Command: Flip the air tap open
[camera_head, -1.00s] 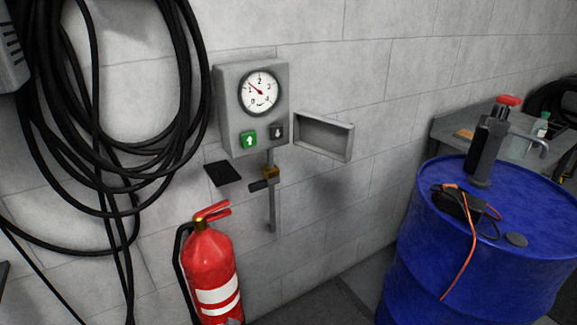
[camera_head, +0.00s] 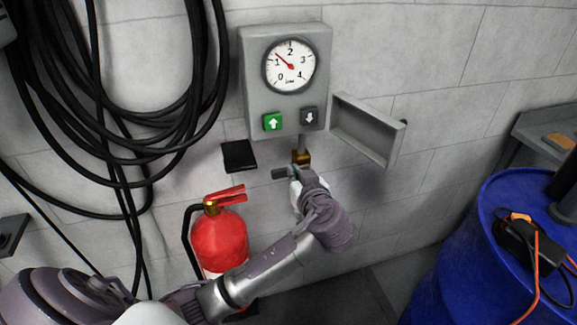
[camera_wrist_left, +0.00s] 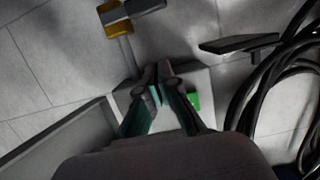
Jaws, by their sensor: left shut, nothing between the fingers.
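The air tap has a brass body (camera_head: 301,157) on a thin grey pipe under the gauge box, with a dark lever (camera_head: 280,174) sticking out level to the left. The tap body (camera_wrist_left: 116,20) and its lever (camera_wrist_left: 146,6) also show at the top of the left wrist view. My left gripper (camera_head: 293,172) is in front of the wall just below the brass body, overlapping the lever's inner end in the head view. In the wrist view its fingertips (camera_wrist_left: 158,75) are together and empty, with a visible gap to the tap. My right gripper is out of view.
The gauge box (camera_head: 288,105) has green and dark arrow buttons. A grey open tray (camera_head: 368,130) juts from the wall at right, a black pad (camera_head: 239,155) at left. A red extinguisher (camera_head: 219,238) stands below, cables (camera_head: 125,110) hang left, and a blue drum (camera_head: 480,260) stands right.

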